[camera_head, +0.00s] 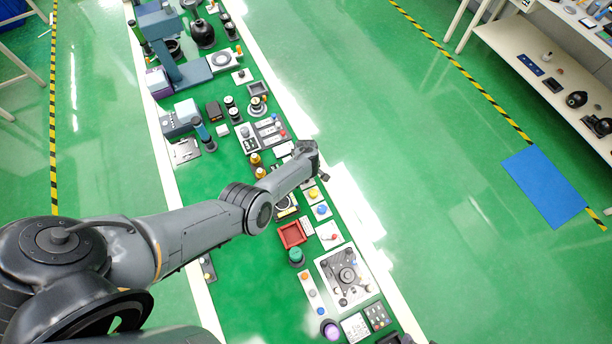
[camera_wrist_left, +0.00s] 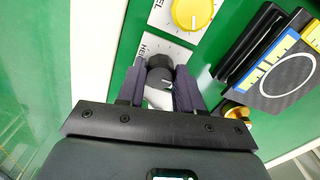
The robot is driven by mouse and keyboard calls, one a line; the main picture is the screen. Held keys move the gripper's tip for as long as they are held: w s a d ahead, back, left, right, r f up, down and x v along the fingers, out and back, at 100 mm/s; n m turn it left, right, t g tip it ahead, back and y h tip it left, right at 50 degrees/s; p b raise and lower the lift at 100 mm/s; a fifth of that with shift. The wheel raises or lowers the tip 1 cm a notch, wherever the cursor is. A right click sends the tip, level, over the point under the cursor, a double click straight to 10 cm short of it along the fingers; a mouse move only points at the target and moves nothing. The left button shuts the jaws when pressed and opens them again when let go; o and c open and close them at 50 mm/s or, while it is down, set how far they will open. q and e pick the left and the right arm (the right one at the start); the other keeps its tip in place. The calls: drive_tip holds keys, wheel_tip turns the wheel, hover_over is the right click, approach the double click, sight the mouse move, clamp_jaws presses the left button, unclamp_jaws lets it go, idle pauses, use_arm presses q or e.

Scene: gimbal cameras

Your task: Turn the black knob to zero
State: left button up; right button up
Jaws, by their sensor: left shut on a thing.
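The black knob (camera_wrist_left: 158,76) sits on a white plate (camera_wrist_left: 146,46) with partly hidden lettering. My left gripper (camera_wrist_left: 159,80) is shut on the knob, one dark finger on each side of it. A white mark shows on the knob's side between the fingers. The plate's scale is mostly covered, so I cannot read the setting. In the head view my left gripper (camera_head: 308,158) reaches down at the right side of the bench, and the black knob is hidden by it. My right gripper is not in view.
A yellow dial (camera_wrist_left: 193,10) on its own white plate is close beyond the knob. A black device with a round disc (camera_wrist_left: 286,76) stands to the right. In the head view, a red tray (camera_head: 292,235) and several other controls crowd the green bench.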

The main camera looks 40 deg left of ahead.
use_arm(q)
drive_tip(key=o, duration=1)
drive_tip(key=shift+o, duration=0.2)
drive_tip(key=shift+r+p, duration=0.45)
drive_tip(key=shift+r, duration=0.2)
wheel_tip(320, 180, up, 10)
drive_tip(key=p, duration=0.4)
drive_tip(key=shift+f, duration=0.25)
drive_tip(key=shift+a, duration=0.1)
